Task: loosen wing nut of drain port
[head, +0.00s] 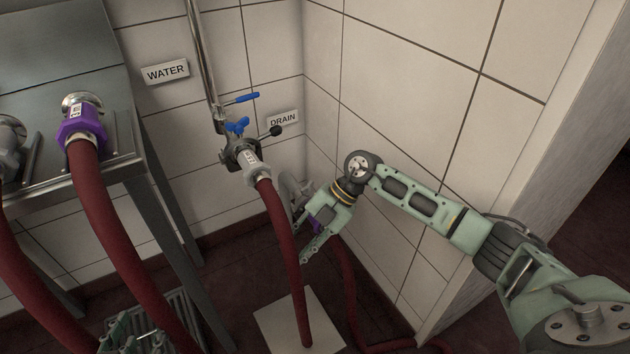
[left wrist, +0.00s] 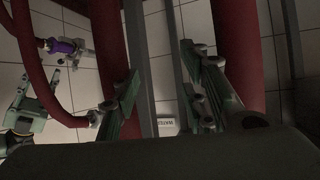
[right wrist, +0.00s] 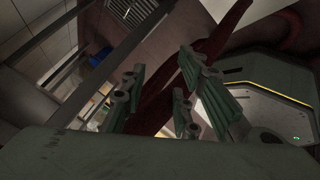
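Blue wings (head: 237,125) show on the grey valve fitting left of the DRAIN label (head: 283,120). A red hose hangs from this fitting. Behind the hose, a grey fitting (head: 291,189) low on the wall is partly hidden; I cannot make out a wing nut on it. A purple coupling (left wrist: 62,46) on a red hose shows in the left wrist view. My right gripper (head: 301,240) is open beside the hanging hose, below the valve. A blurred blue part (right wrist: 101,57) shows in the right wrist view. My left gripper (head: 122,332) is open, low at the left.
A metal table (head: 133,165) stands at the left, with another purple coupling (head: 80,127) and red hoses running down from it. A blue lever (head: 242,98) and black knob (head: 276,131) stick out by the pipe. A pale square plate (head: 270,325) lies on the floor. The corner wall is close.

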